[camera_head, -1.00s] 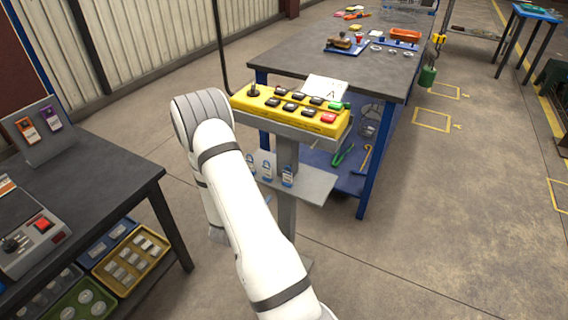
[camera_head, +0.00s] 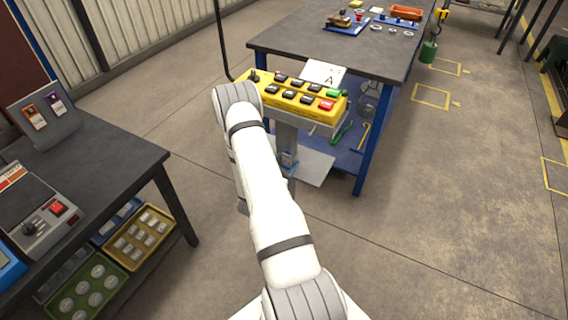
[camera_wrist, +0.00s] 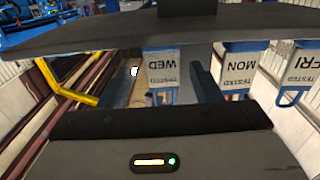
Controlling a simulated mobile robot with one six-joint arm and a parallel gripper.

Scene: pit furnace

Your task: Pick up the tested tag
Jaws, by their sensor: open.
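In the wrist view, which shows the lettering upside down, a row of tags with blue loops lines a dark shelf edge (camera_wrist: 100,34). In the head view one blue tag (camera_head: 288,160) shows beside my arm, which hides my gripper.
The yellow button panel (camera_head: 290,92) stands above the tag shelf (camera_head: 313,168). A blue-legged workbench (camera_head: 330,42) is behind it. A dark table (camera_head: 100,150) with a control box (camera_head: 38,222) is at left, bins (camera_head: 138,238) beneath.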

